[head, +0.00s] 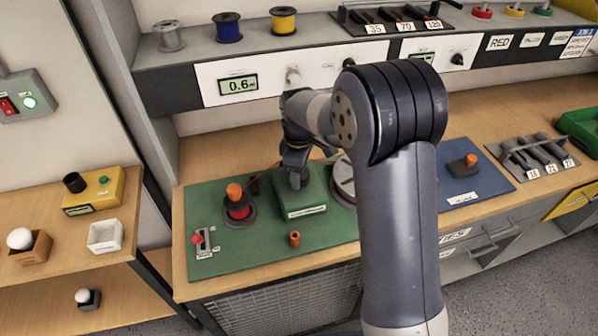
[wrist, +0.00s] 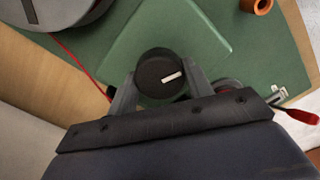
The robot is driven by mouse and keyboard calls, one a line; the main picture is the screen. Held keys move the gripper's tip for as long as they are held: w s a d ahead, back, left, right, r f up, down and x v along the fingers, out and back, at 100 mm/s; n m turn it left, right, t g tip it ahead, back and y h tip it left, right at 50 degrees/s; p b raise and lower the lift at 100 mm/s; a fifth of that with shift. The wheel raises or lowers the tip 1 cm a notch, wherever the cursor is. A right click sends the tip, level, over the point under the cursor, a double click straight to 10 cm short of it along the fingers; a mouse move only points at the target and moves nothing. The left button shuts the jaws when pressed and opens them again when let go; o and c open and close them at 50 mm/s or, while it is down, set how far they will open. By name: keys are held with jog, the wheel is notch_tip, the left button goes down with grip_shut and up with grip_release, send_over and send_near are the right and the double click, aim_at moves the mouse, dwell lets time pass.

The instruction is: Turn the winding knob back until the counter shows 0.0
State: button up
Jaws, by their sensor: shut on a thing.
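The winding knob (wrist: 158,74) is black and round with a white pointer mark, on top of a green box (wrist: 120,45) in the wrist view. My gripper (wrist: 162,84) is shut on the knob, one finger at each side. The mark points to the right and slightly up. In the head view my gripper (head: 295,178) reaches down onto the green box (head: 318,197), and the knob is hidden there. The counter (head: 238,85) on the white panel reads 0.6.
The box stands on a green mat (head: 265,252) with a red spool (head: 239,208), orange-topped, at its left and a disc (head: 344,178) at its right. A small orange cylinder (head: 294,239) is in front. A thin red wire (wrist: 85,68) runs beside the box. A shelf with spools overhangs behind.

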dwell(0.3)
jog(key=o, duration=1)
notch_tip(320, 180, up, 11)
jog(key=shift+f+b, duration=0.1)
jog(key=shift+b, duration=0.35)
notch_tip(320, 180, down, 10)
jog(key=shift+f+p, duration=0.2)
jog(key=shift+p, duration=0.25)
jog(key=shift+f, duration=0.25)
